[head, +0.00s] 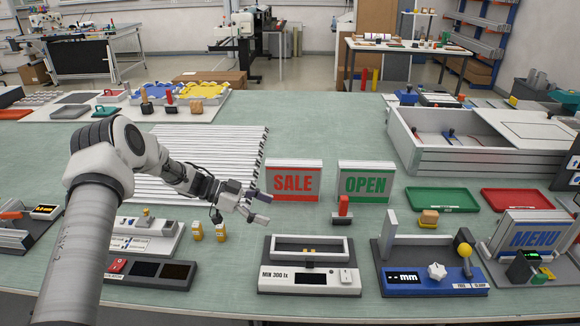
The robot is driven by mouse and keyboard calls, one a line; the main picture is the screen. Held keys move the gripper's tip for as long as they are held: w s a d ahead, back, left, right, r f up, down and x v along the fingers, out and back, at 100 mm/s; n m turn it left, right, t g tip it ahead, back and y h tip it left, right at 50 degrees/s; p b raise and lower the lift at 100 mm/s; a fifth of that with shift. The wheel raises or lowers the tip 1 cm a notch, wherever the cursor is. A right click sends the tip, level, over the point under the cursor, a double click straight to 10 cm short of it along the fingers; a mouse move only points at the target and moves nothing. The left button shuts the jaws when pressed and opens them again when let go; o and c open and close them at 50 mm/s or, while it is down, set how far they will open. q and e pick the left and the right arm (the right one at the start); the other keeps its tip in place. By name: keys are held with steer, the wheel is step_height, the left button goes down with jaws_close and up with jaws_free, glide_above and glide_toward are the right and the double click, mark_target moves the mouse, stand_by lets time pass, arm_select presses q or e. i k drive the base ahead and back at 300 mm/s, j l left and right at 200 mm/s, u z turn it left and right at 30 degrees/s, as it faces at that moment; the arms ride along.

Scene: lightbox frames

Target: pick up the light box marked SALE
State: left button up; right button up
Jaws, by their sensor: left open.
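The light box marked SALE (293,181) stands upright on the green table, near the middle of the head view. I cannot tell whether a fingertip touches the box. My right gripper does not show.
A light box marked OPEN (364,182) stands close to the right. A red-handled stamp (343,210) and a meter marked MIN 300 lx (310,279) are in front. White slats (200,150) lie behind my arm. A green tray (441,200) lies farther right.

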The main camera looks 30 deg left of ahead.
mark_target(288, 180)
steer(key=i+j, duration=0.7)
steer(key=i, duration=0.1)
